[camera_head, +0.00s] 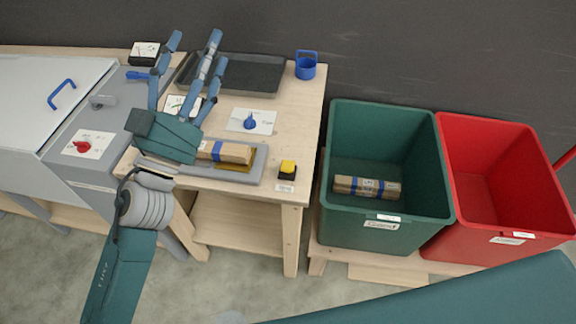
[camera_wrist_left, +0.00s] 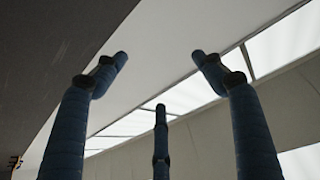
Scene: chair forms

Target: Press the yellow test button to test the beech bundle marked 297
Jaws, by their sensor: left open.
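A beech bundle (camera_head: 228,152) with a blue band lies on a grey test cradle (camera_head: 262,160) at the wooden table's front. Any number on it is too small to read. The yellow test button (camera_head: 288,167) sits on a black base at the table's front right corner, just right of the cradle. My left gripper (camera_head: 200,48) is open and empty, its three fingers pointing up and back above the table. Its palm hides the cradle's left part. The left wrist view shows the spread fingers (camera_wrist_left: 160,80) against the ceiling, with nothing between them. My right gripper is out of view.
A green bin (camera_head: 440,190) holds another banded bundle (camera_head: 366,187). A red bin (camera_head: 490,175) beside it looks empty. On the table are a dark tray (camera_head: 262,76), a blue cup (camera_head: 306,66) and a blue knob (camera_head: 250,122). A grey lidded machine (camera_head: 55,90) stands left.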

